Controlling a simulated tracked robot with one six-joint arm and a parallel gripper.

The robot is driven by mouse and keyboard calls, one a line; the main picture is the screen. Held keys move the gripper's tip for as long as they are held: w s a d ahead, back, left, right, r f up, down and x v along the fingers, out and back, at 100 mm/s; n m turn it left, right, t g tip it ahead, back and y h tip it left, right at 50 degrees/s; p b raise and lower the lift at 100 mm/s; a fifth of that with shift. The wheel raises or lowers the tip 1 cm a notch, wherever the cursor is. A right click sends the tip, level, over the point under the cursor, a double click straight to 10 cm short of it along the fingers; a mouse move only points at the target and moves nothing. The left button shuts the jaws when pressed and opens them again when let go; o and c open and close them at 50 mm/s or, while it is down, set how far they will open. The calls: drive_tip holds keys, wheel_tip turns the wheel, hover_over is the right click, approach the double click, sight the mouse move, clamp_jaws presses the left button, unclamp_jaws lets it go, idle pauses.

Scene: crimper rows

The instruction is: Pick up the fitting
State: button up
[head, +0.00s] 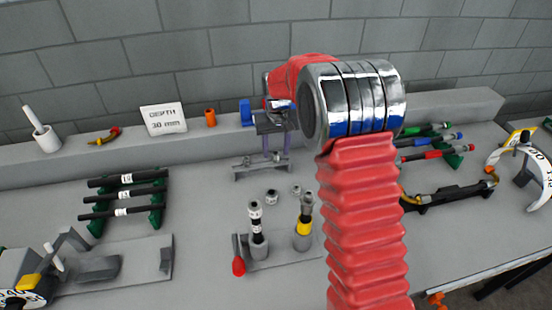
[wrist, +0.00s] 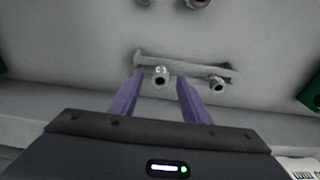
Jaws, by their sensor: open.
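My gripper (head: 276,155) is open, its two purple fingers pointing down over a low grey rack (head: 248,174) near the back ledge. In the wrist view a small metal fitting (wrist: 160,77) with a dark round opening appears between the fingertips, with gaps on both sides. A second metal fitting (wrist: 217,84) sits on the same rack (wrist: 148,56), right of the fingers. Whether the fingertips are level with the first fitting I cannot tell. Two more loose metal fittings, one dark-bored (head: 272,196) and one smaller (head: 295,190), lie on the table before the rack.
A stand with two upright tools, one black-banded (head: 256,222) and one yellow-banded (head: 304,228), is in front. Black hoses (head: 125,195) lie on green racks at left. A sign reading "DEPTH 30 mm" (head: 164,118) and an orange cylinder (head: 210,117) stand on the ledge.

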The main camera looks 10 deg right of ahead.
drive_tip(key=shift+f, duration=0.4)
drive_tip(key=shift+c, duration=0.4)
clamp_jaws()
